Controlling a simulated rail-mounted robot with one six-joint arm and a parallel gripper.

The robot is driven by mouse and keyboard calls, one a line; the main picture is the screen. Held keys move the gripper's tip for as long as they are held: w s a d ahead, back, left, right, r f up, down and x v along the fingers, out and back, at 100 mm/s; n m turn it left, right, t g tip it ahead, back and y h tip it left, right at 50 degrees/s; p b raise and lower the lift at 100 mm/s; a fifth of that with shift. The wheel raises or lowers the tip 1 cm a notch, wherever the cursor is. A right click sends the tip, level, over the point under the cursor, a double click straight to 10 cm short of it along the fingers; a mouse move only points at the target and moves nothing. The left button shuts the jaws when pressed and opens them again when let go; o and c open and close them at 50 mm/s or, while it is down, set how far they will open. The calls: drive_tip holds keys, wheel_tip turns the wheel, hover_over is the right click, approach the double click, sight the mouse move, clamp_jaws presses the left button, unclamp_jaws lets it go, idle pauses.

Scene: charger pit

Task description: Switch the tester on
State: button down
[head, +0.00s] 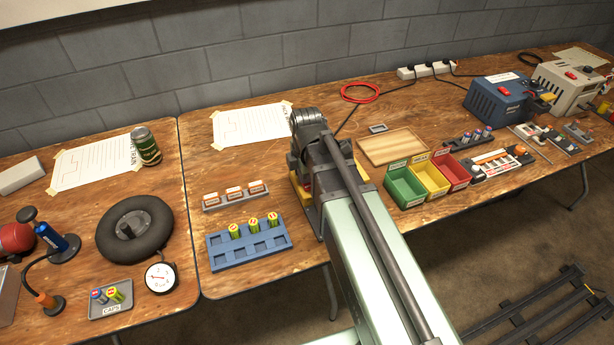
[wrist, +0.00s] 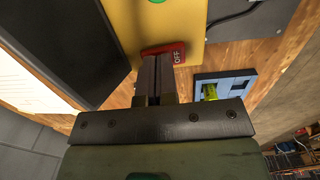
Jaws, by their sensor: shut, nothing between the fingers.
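The tester has a yellow panel (wrist: 190,22) in the wrist view, with a red switch (wrist: 178,52) marked OFF and a green spot (wrist: 157,1) at the top edge. In the head view my arm hides most of the tester; a yellow edge (head: 302,196) shows beside it. My gripper (wrist: 151,57) is shut and empty, its fingertips right at the red switch and covering part of it. I cannot tell whether they touch it. In the head view my arm hides the fingers.
A blue battery rack (head: 247,247) with several cells stands left of my arm; it also shows in the wrist view (wrist: 240,78). Coloured bins (head: 403,187) and a wooden tray (head: 392,147) lie to the right. A dark block (wrist: 60,45) fills the wrist view's upper left.

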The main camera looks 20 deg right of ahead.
sight(309, 188)
drive_tip(key=shift+r, duration=0.1)
wheel_tip(309, 188, up, 14)
drive_tip(key=s+p, duration=0.2)
drive_tip(key=p, duration=1.2)
drive_tip(key=shift+f, duration=0.2)
